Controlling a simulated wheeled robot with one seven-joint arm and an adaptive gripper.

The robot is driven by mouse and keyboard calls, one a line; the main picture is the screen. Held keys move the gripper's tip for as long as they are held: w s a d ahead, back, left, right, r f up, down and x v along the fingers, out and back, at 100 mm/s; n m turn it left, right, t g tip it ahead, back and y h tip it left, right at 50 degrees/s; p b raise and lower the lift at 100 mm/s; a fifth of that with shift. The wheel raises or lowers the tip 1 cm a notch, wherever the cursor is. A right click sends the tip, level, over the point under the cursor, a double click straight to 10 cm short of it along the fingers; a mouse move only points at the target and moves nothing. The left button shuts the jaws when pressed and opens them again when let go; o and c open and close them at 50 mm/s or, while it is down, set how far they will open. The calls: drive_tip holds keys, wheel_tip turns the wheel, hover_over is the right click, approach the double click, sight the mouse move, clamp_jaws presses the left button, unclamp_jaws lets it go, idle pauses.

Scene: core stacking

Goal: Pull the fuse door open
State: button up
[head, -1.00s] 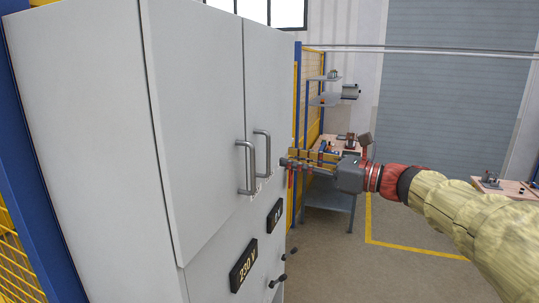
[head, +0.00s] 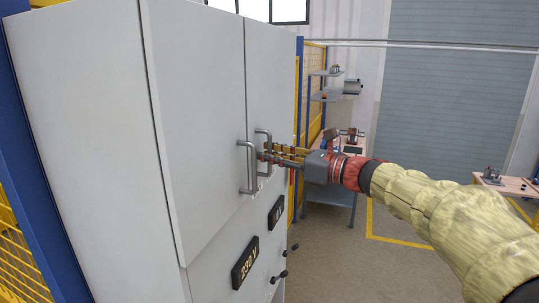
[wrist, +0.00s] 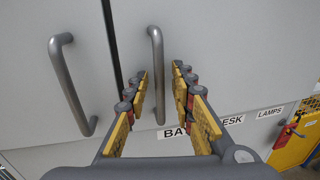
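The right door's bar handle (wrist: 157,55) stands between my gripper's fingers in the wrist view. My gripper (wrist: 162,78) is open, with a yellow-padded finger on each side of that handle and gaps visible. In the head view, my gripper (head: 264,152) reaches the right handle from the right and partly hides it.
A "230 V" plate (head: 244,263) and dark knobs (head: 279,277) sit on the lower cabinet front. In the wrist view, a "LAMPS" label (wrist: 270,112) lies at right. A workbench (head: 330,197) stands behind my gripper. The floor right of the cabinet is open.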

drive_tip(key=shift+c, duration=1.4)
clamp_jaws()
